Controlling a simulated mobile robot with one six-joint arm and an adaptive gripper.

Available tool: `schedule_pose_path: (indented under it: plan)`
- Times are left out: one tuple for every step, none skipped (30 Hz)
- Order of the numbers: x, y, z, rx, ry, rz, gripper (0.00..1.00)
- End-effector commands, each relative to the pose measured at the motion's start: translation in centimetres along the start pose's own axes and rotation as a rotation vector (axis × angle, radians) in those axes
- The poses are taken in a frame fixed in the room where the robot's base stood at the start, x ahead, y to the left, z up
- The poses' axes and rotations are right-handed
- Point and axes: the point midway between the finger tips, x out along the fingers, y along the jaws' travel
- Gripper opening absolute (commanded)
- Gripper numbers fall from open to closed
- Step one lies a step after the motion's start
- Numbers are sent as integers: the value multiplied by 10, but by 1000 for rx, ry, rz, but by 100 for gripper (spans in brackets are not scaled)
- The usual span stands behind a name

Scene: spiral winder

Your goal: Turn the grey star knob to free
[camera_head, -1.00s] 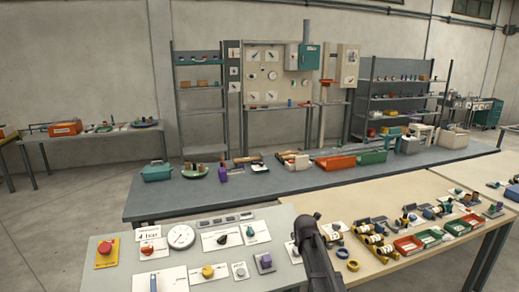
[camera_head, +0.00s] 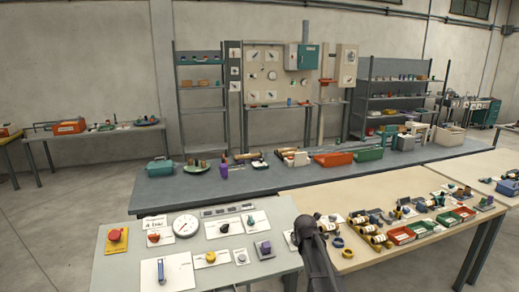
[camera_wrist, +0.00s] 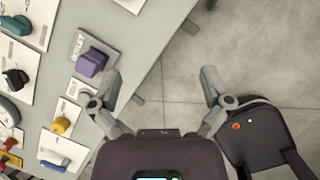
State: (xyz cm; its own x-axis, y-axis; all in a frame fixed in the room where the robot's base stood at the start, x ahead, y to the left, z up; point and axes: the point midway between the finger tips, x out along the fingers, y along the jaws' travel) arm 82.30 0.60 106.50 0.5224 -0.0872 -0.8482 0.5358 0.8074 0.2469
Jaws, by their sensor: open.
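A small grey knob (camera_head: 241,257) sits on a white plate near the front right of the grey panel table in the head view, between a yellow knob (camera_head: 211,257) and a purple knob (camera_head: 265,247). Its star shape and pointing direction are too small to tell. In the wrist view its white plate (camera_wrist: 78,88) shows beside the left finger, and the knob appears hidden behind that finger. My gripper (camera_wrist: 160,75) is open and empty, over the table's edge and floor. The purple knob (camera_wrist: 92,62), by an OUTLET label, is close to the left fingertip.
The grey table (camera_head: 120,275) also carries a gauge (camera_head: 186,224), a black knob (camera_head: 224,228), a red knob (camera_head: 115,235) and a blue-handled lever (camera_head: 160,270). A beige table (camera_head: 375,265) with bins and parts stands to the right. Bare floor (camera_wrist: 260,50) lies right of the table edge.

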Motion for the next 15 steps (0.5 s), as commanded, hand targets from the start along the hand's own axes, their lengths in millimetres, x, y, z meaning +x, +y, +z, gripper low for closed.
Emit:
schedule_pose_path:
  plan:
    - [0, -1, -1, 6, 1, -1, 98]
    - [0, -2, -2, 17, 3, -2, 98]
    - [0, -3, -4, 30, 6, -4, 98]
    - [0, -4, -5, 40, 8, -5, 98]
    - [0, -5, -6, 51, 10, -7, 98]
    - [0, -6, -7, 63, 12, -9, 98]
    - [0, -8, -8, 75, 14, -10, 98]
    - [0, -9, -9, 88, 17, -12, 98]
    - [0, -10, -11, 104, 19, -14, 98]
    - [0, -11, -12, 117, 21, -15, 98]
    - [0, -12, -13, 129, 23, -17, 98]
    - [0, -14, -16, 152, 27, -20, 98]
    - [0, -16, -17, 168, 30, -22, 98]
    - [0, -17, -19, 186, 33, -25, 98]
    - [-1, -19, -22, 210, 37, -29, 98]
